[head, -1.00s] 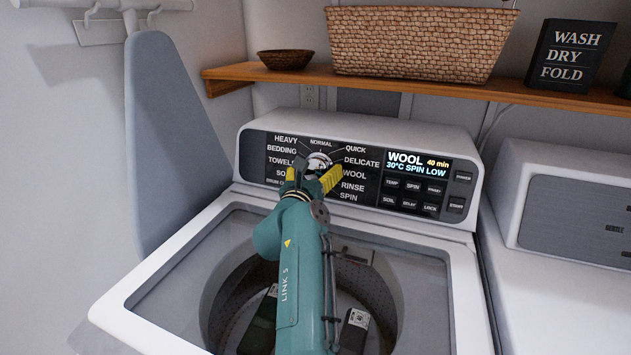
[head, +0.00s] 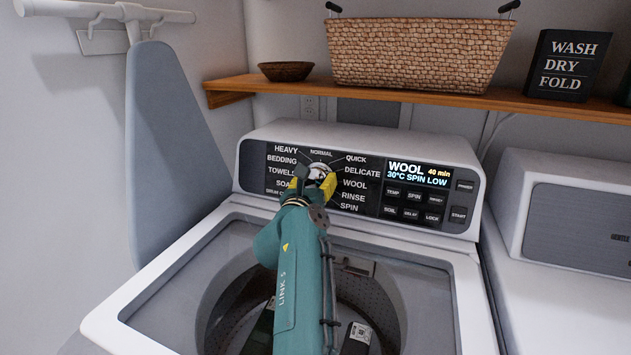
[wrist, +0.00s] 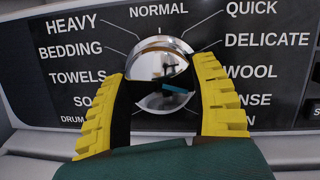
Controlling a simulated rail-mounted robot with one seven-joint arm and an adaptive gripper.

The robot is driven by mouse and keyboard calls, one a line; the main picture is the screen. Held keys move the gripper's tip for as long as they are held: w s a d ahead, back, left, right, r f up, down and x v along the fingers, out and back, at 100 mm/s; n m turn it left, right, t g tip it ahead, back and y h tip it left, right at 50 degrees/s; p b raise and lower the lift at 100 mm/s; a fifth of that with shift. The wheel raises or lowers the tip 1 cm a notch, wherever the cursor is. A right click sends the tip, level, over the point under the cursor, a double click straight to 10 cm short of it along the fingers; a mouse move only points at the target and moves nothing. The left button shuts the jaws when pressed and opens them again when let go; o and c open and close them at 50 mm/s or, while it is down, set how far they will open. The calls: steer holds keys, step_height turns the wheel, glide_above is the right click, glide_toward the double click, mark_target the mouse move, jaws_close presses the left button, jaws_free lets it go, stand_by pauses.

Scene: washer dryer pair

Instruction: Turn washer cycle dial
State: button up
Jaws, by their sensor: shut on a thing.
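The washer cycle dial (head: 318,171) is a round chrome knob in the middle of the black label panel. It also shows in the wrist view (wrist: 160,60), with cycle names around it. My gripper (head: 316,179) is shut on the dial, one yellow finger on each side. In the wrist view, my gripper (wrist: 163,80) has its fingertips against the dial's left and right rims. The washer display (head: 418,174) reads WOOL, 40 min, 30°C SPIN LOW. My fingers and arm hide some lower labels.
The washer's glass lid (head: 190,285) lies below the panel, under my arm. Rows of buttons (head: 414,196) sit right of the dial. A second machine (head: 570,220) stands at the right. A wooden shelf (head: 400,93) with a wicker basket (head: 420,52) runs above.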

steer(key=shift+m+h, duration=0.4)
steer(key=shift+m, duration=0.5)
steer(key=shift+r, duration=0.1)
steer(key=o, duration=1.2)
steer(key=shift+d, duration=0.1)
